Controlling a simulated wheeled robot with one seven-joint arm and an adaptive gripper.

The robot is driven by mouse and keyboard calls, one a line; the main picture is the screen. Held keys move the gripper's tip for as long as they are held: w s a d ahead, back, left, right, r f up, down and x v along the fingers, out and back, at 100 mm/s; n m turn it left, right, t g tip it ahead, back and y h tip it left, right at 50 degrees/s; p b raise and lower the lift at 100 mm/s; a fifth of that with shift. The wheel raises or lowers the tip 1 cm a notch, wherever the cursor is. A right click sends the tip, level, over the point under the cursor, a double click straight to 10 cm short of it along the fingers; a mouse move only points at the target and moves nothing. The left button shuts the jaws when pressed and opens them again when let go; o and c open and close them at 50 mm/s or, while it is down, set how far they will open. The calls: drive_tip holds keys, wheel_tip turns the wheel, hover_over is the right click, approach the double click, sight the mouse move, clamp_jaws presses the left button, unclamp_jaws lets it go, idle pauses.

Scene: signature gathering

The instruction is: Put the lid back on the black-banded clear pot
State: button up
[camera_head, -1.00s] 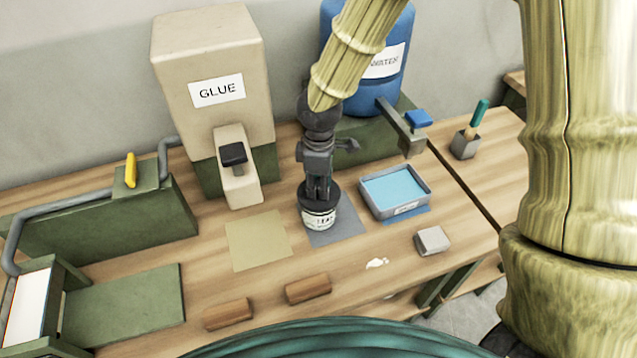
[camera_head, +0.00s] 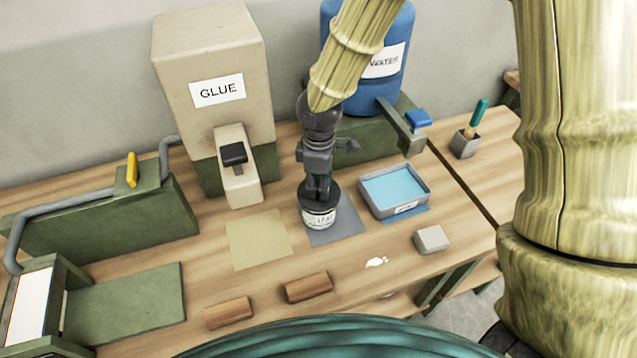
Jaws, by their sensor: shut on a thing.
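The black-banded clear pot (camera_head: 319,218) stands upright on a grey mat (camera_head: 347,222) near the middle of the table, its white label with dark lettering facing me. A dark lid (camera_head: 318,196) sits at the pot's top, level as far as I can see. My gripper (camera_head: 319,194) points straight down over the pot, shut on the lid's upper part. The fingertips and the lid's grip are dark and merge, so the exact contact is hard to see. I cannot tell whether the lid is fully seated on the rim.
A blue-filled tray (camera_head: 426,199) stands close right of the pot. The glue dispenser (camera_head: 213,120) and blue water tank (camera_head: 376,83) stand behind. A tan mat (camera_head: 245,262) lies left. Wooden blocks (camera_head: 307,287) and a grey block (camera_head: 432,240) lie in front.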

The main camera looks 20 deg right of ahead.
drive_tip(key=o, duration=0.9)
drive_tip(key=shift+o, duration=0.5)
drive_tip(key=o, duration=0.4)
drive_tip(key=shift+r+p, duration=3.2)
drive_tip(key=shift+r, duration=0.35)
clamp_jaws()
